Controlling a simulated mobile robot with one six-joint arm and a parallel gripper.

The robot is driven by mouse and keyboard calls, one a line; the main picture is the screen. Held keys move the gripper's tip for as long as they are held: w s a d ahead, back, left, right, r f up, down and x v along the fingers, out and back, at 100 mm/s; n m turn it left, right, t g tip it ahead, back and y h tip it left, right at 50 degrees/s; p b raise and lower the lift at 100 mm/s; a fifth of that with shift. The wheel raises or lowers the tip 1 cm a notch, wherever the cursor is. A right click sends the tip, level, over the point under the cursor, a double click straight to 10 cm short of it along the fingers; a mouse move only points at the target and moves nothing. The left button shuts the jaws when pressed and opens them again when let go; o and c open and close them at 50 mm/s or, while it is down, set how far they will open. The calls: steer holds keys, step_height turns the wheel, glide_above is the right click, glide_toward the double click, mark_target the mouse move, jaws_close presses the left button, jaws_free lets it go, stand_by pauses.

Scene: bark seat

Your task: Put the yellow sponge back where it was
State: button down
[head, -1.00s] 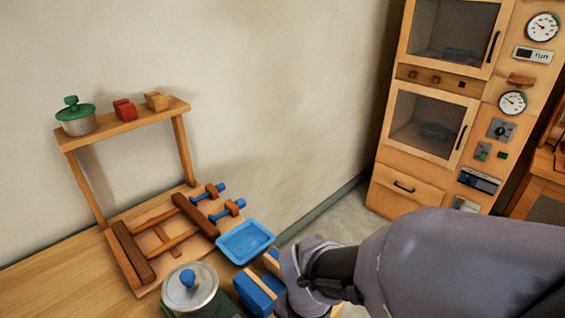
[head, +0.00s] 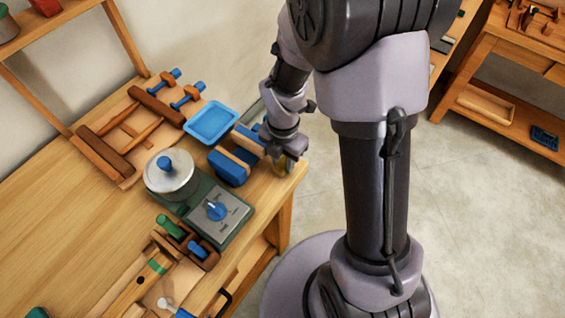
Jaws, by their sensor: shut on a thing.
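My gripper (head: 287,160) points down at the right end of the wooden bench, just right of a blue-and-wood block. It is shut on a small yellowish thing (head: 279,168), which looks like the yellow sponge. The fingers cover most of it, and I cannot tell whether it touches the bench top. A blue tray (head: 211,122) lies behind and to the left of the gripper; its inside looks empty.
The blue-and-wood block (head: 229,167) stands close to the gripper. A green device with a dial (head: 217,212) and a metal-lidded pot (head: 170,174) stand in front of it. A wooden rack (head: 110,150) is at the left. The bench's right edge (head: 297,178) is very near.

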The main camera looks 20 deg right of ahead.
steer(key=shift+f, duration=0.3)
steer(key=shift+f, duration=0.15)
steer(key=c, duration=1.1)
jaws_free()
steer(key=shift+o, duration=0.2)
